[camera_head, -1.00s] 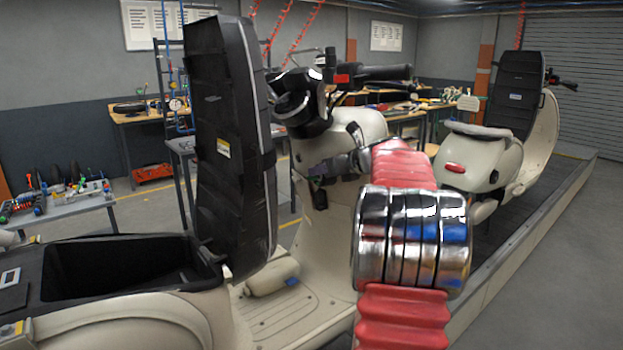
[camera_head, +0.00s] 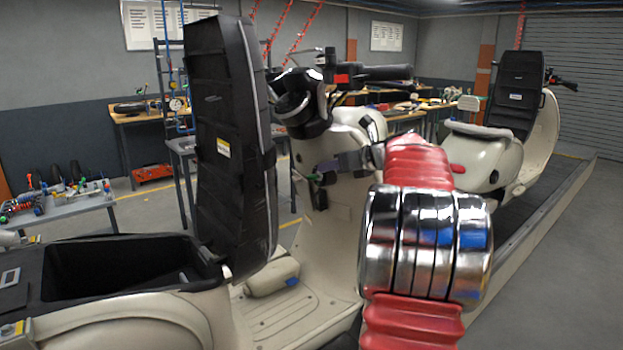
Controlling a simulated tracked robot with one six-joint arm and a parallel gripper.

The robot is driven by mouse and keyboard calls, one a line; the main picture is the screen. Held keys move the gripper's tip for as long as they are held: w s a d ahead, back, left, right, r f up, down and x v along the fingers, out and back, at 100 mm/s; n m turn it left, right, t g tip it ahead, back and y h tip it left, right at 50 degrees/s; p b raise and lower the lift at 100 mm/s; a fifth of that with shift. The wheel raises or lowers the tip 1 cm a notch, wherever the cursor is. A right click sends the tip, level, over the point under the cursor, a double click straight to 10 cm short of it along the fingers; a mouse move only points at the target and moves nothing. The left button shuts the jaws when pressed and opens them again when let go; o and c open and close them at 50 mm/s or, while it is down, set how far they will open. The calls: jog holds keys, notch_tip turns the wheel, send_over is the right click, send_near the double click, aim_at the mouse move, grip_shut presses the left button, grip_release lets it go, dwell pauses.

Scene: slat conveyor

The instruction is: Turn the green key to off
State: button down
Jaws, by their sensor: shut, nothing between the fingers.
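The green key (camera_head: 317,179) shows as a small green spot on the inner front panel of the near cream scooter (camera_head: 338,225), below the handlebar. A dark piece hangs just under it. My gripper (camera_head: 322,171) is shut and empty, right at the key, reaching in from the right. Its fingertips overlap the key in the picture, so I cannot tell whether they touch it. The key's exact angle is too small to read.
The scooter's raised black seat (camera_head: 228,140) stands left of the key, above the open storage bin (camera_head: 120,262). The handlebar (camera_head: 385,73) is above my gripper. A second scooter (camera_head: 490,160) stands farther along the conveyor (camera_head: 530,240). Workbenches line the back.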

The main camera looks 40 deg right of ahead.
jog(key=shift+r+v, duration=0.2)
jog(key=shift+v, duration=1.95)
jog(key=shift+w, duration=0.1)
jog(key=s+a+f+n+g, duration=0.2)
jog(key=s+f+n+g, duration=0.15)
jog(key=f+n, duration=0.5)
jog(key=s+a+f+n+g+y, duration=0.1)
jog(key=a+f+n, duration=0.25)
jog(key=a, duration=0.25)
jog(key=s+a+f+n+g, duration=0.2)
jog(key=a+f+n, duration=0.1)
jog(key=a+n, duration=0.15)
jog(key=s+a+f+n, duration=0.1)
jog(key=s+a+n, duration=0.3)
jog(key=a+n, duration=0.3)
jog(key=s+a+f+n+g, duration=0.1)
jog(key=s+a+n, duration=0.4)
jog(key=a, duration=1.2)
jog(key=s+a+f+n, duration=0.2)
jog(key=s+a+n, duration=0.2)
jog(key=a+n, duration=0.5)
jog(key=a, duration=0.4)
jog(key=shift+s+f, duration=0.2)
jog(key=shift+f, duration=0.15)
